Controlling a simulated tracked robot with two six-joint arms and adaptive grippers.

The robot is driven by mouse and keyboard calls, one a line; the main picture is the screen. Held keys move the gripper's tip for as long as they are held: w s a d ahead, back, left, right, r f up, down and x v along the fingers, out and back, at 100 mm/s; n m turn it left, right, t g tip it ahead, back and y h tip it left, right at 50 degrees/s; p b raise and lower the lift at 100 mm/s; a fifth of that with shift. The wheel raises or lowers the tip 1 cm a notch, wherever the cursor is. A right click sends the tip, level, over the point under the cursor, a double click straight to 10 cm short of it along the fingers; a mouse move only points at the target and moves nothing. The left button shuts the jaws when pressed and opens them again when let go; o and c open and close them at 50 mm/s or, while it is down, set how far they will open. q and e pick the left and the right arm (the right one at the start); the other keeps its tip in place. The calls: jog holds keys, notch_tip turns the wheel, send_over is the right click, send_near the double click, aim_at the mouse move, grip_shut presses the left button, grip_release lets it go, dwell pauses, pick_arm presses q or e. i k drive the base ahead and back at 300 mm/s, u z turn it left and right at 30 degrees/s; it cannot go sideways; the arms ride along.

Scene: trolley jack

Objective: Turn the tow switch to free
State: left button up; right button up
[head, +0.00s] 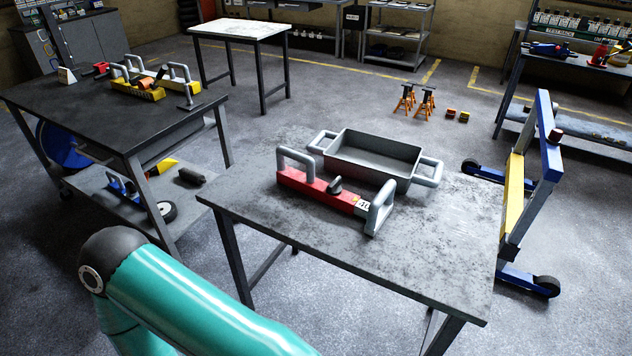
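A red bar-shaped unit (315,190) with a grey loop handle at each end lies on the near metal table. A dark knob or lever (335,185), which looks like the tow switch, stands up from its top and leans to one side. A small pale label (362,206) with dark marks sits beside the right handle; its marks are too small to read, so the switch's setting cannot be told. A teal link of my arm crosses the lower left, apart from the unit. Neither gripper is in view.
A grey open tray (374,156) with side handles stands right behind the red unit and looks empty. The near table's (430,250) front and right are bare. Yellow handled units (137,92) lie on the left workbench (60,110). A blue wheeled frame (543,150) stands right.

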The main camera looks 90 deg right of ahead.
aim_at(334, 188)
jog(key=u, duration=0.3)
jog(key=i, duration=0.2)
jog(key=z, duration=2.15)
jog(key=k, duration=0.6)
jog(key=z, duration=0.45)
jog(key=i, duration=0.6)
jog(key=u, duration=0.1)
